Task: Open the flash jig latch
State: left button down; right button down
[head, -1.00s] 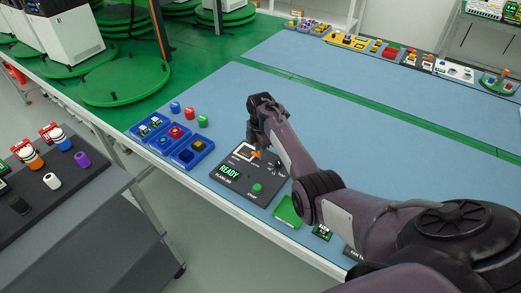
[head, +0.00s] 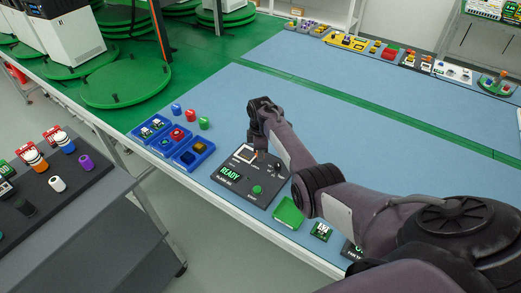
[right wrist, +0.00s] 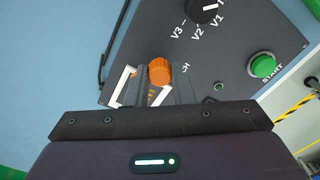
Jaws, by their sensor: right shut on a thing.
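The flash jig (head: 236,187) is a dark grey box on the blue table, with a lit READY display (head: 230,173) and a green START button (head: 257,189). It also shows in the right wrist view (right wrist: 215,75). Its orange latch knob (right wrist: 159,72) stands between my right gripper's fingers. My right gripper (right wrist: 160,88) is shut on this knob. In the head view my right gripper (head: 257,148) is low over the jig's far side and mostly hides the knob. A white-framed slot (right wrist: 124,87) is beside the knob. My left gripper is out of view.
Blue bins (head: 186,150) with small parts stand left of the jig, with coloured caps behind them. A green tray (head: 289,211) and a small board (head: 321,231) lie to its right. A black selector dial (right wrist: 205,8) is on the jig.

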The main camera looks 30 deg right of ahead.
jog(key=m+p, duration=0.1)
jog(key=m, duration=0.5)
jog(key=m+p, duration=0.1)
jog(key=m, duration=0.5)
jog(key=shift+m, duration=0.3)
dwell(0.4)
jog(key=c, duration=1.3)
grip_release()
jog(key=shift+o, duration=0.2)
jog(key=shift+r, duration=0.1)
jog(key=shift+r, duration=0.4)
jog(key=shift+r+p, duration=0.35)
jog(key=shift+r, duration=3.05)
